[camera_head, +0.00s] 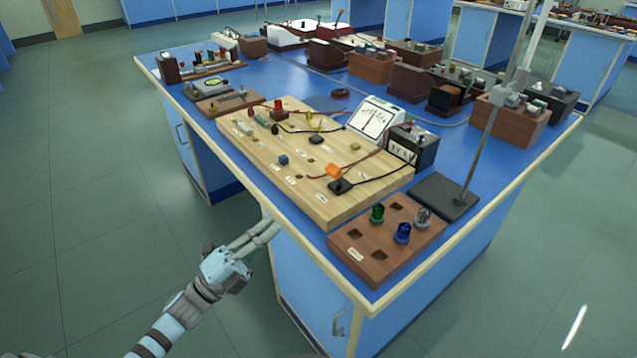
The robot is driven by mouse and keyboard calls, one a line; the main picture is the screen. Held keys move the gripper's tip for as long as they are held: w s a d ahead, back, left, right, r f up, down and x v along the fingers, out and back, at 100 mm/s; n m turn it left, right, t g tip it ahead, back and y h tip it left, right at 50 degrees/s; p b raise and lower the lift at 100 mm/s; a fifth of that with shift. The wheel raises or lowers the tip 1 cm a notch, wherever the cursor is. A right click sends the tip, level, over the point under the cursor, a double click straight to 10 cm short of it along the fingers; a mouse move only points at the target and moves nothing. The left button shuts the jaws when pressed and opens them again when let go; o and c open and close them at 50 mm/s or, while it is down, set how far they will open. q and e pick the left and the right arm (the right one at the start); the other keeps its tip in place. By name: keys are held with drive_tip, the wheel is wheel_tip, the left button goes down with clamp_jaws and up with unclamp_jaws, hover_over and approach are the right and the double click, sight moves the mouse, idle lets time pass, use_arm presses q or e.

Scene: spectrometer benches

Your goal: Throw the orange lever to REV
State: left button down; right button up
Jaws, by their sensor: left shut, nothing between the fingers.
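The orange lever (333,171) is a small orange handle on the light wooden board (300,192), near the board's front right part. Small white labels lie on the board, but their words are too small to read, so I cannot tell which side is REV. My left gripper (268,230) is shut and empty. It is just off the near edge of the bench, to the lower left of the lever and apart from it. My right gripper is not in view.
The board carries wires, a blue knob (283,159) and a black block (341,187). A dial meter (374,121) and a battery box (413,147) stand behind the lever. A brown bulb rack (370,262) and a metal stand (444,197) are at right.

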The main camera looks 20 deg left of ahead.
sight(329, 172)
use_arm(q)
drive_tip(key=x, duration=1.4)
drive_tip(key=shift+p, duration=0.35)
